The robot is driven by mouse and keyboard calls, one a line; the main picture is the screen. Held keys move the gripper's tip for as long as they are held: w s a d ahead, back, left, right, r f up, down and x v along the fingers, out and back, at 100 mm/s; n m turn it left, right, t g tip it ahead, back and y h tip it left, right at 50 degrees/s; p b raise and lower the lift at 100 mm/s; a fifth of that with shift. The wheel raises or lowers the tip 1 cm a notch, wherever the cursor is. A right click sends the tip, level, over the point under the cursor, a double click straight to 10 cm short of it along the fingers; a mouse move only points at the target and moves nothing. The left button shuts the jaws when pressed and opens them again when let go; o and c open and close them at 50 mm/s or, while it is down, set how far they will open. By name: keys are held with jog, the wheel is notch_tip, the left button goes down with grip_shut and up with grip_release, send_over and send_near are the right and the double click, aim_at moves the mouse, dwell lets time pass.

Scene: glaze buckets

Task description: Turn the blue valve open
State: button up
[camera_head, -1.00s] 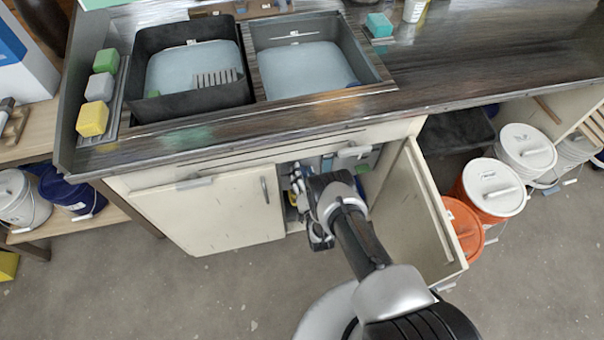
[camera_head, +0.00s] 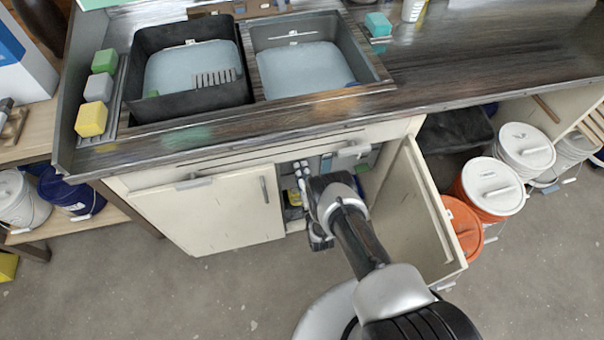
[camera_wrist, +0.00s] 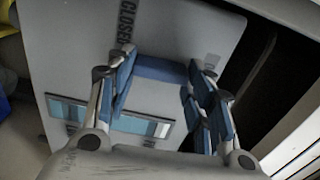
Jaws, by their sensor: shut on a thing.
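In the wrist view, the blue valve (camera_wrist: 160,69) shows as a blue bar in front of a grey panel (camera_wrist: 65,45). My gripper (camera_wrist: 161,76) has one finger at each end of this bar and is shut on it. The word "CLOSED" is printed on the panel above the valve's left end. Another label at its right is too small and partly hidden to read. In the head view, my gripper (camera_head: 302,178) reaches into the open cabinet under the sink. The valve cannot be made out there.
The open cabinet door (camera_head: 430,210) stands just right of my arm, and the closed door (camera_head: 215,213) is at left. The counter edge (camera_head: 250,142) overhangs the opening. An orange bucket (camera_head: 463,228) stands behind the open door. The floor in front is mostly clear.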

jog(key=shift+w+m, duration=0.1)
jog(key=shift+m, duration=0.2)
jog(key=o, duration=1.1)
jog(key=shift+c, duration=0.2)
jog(key=v, duration=1.2)
